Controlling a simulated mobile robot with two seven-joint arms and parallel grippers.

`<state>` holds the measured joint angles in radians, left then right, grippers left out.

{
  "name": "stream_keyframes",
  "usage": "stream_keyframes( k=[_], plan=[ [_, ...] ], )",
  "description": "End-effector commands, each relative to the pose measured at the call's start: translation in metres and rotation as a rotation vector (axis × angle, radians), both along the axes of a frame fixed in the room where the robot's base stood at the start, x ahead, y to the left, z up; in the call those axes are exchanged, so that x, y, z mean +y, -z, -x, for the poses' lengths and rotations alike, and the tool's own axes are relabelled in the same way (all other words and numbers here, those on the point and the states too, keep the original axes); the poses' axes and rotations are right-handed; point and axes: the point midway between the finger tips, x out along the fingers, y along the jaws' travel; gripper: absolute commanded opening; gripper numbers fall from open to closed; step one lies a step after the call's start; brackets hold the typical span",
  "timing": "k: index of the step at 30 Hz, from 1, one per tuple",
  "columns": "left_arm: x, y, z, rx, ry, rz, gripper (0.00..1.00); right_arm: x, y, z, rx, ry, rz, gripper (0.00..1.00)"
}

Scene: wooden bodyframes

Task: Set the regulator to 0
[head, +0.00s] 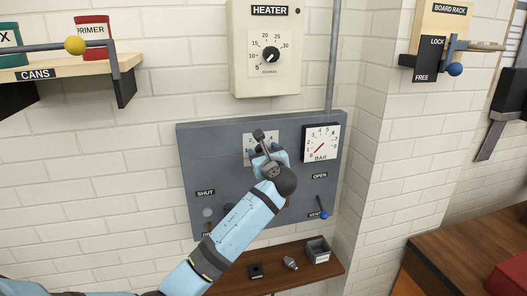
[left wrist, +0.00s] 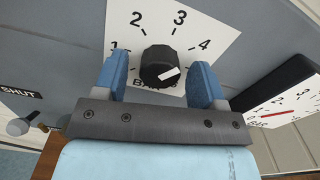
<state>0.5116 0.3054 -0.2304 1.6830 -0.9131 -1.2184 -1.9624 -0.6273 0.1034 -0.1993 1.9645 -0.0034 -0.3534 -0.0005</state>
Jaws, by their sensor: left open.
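The regulator is a black knob (left wrist: 158,66) on a white number plate (left wrist: 190,30) in the left wrist view. Numbers 1 to 4 show around it. Its white pointer mark faces lower right, past the 4; the number there is hidden. My left gripper (left wrist: 160,82) is open, with one blue finger on each side of the knob. I cannot tell whether the fingers touch it. In the head view my left gripper (head: 268,155) is in front of the plate (head: 250,138) and hides the knob. My right gripper is not in view.
A BAR gauge (head: 320,143) with a red needle is right of the plate on the grey panel (head: 215,150). A blue-tipped VENT lever (head: 323,214) is at lower right. The heater box (head: 268,85) is above, and a wooden shelf (head: 275,272) with small parts is below.

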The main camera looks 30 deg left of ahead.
Motion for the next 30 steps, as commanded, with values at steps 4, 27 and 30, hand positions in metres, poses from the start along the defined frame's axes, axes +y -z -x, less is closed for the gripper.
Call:
stream_keyframes(
  k=[4,27,30],
  plan=[
    [0.0014,0.0004,-0.0010,0.000,0.000,0.000,0.64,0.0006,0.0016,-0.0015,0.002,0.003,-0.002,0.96],
    [0.0006,0.0012,-0.0007,-0.055,0.000,0.050,0.15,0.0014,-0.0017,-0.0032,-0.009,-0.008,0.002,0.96],
    [0.0005,0.0015,-0.0006,-0.100,0.000,0.088,0.15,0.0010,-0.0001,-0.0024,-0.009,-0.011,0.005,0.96]
  ],
)
